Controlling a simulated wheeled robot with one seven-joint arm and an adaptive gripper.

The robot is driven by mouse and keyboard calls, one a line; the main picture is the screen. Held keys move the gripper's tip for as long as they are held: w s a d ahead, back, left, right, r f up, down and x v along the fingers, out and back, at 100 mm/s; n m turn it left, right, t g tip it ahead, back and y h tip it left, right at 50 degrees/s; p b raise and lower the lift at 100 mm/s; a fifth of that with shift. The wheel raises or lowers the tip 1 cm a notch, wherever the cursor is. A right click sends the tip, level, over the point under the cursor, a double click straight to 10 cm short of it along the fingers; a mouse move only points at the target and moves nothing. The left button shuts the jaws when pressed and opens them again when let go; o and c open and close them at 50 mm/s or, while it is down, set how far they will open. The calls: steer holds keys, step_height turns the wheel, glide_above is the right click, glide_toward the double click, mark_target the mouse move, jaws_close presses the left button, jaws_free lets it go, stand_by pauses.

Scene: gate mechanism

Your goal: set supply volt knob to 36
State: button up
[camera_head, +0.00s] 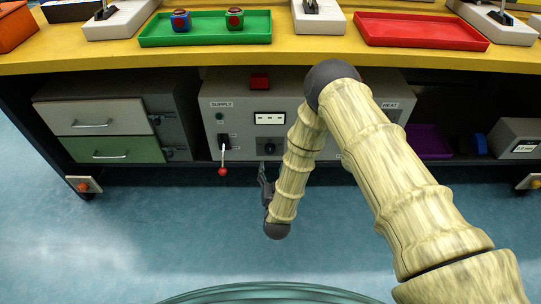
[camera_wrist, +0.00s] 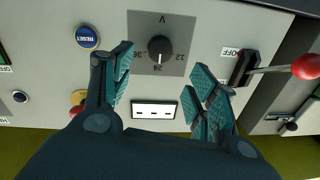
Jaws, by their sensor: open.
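The supply volt knob (camera_wrist: 159,50) is a black round dial on a grey plate in the wrist view, which shows the panel upside down. The plate is marked V, with 12, 24 and 36 around the knob. A light mark on the knob appears to face 24. In the head view the knob (camera_head: 270,147) is small and dark on the supply panel (camera_head: 233,126). My gripper (camera_wrist: 163,66) is open, its teal-padded fingers on either side of the knob's line, apart from it. It also shows in the head view (camera_head: 264,180), below the panel and partly hidden by my arm.
A lever with a red ball (camera_wrist: 306,66) sticks out beside the knob plate, near OFF. A blue RESET button (camera_wrist: 87,37) and a dash display (camera_wrist: 154,110) are close by. A yellow bench (camera_head: 110,55) overhangs the panel. The floor in front is clear.

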mark_target(270, 151)
steer(key=w, duration=0.2)
steer(key=w+b, duration=0.1)
steer(key=w, duration=0.2)
steer(key=w+b, duration=0.1)
steer(key=w, duration=0.2)
steer(key=shift+w+a, duration=0.15)
steer(key=shift+a, duration=0.15)
steer(key=c, duration=1)
